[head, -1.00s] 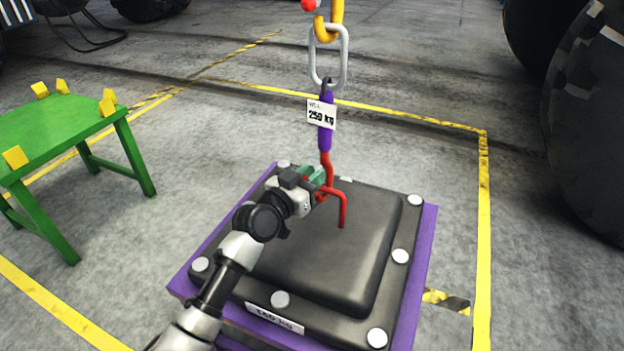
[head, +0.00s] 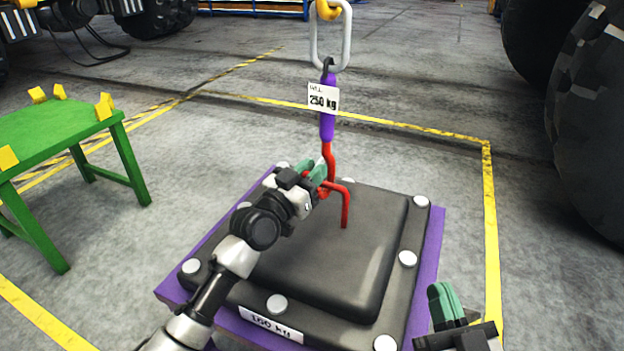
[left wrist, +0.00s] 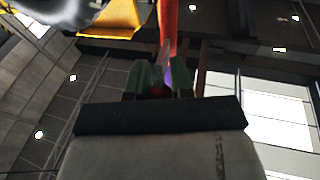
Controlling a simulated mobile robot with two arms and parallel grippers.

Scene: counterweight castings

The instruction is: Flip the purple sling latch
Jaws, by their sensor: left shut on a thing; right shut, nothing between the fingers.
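The purple sling (head: 327,118) hangs upright from a steel link (head: 330,45) and carries a white 250 kg tag (head: 323,98). Below it is a red hook (head: 345,208), in front of the dark casting. My left gripper (head: 321,183) is shut on a red part at the hook's bend. In the left wrist view a dark red piece (left wrist: 158,91) sits between the green fingers. A small grey tab (left wrist: 165,58) stands just beyond them; I cannot tell if it is the latch. My right gripper (head: 447,303) is shut and empty at the lower right.
The dark casting (head: 320,260), marked 160 kg, lies on a purple base (head: 428,265) below the hook. A green stand (head: 60,130) with yellow blocks is at the left. Large tyres (head: 585,130) are at the right.

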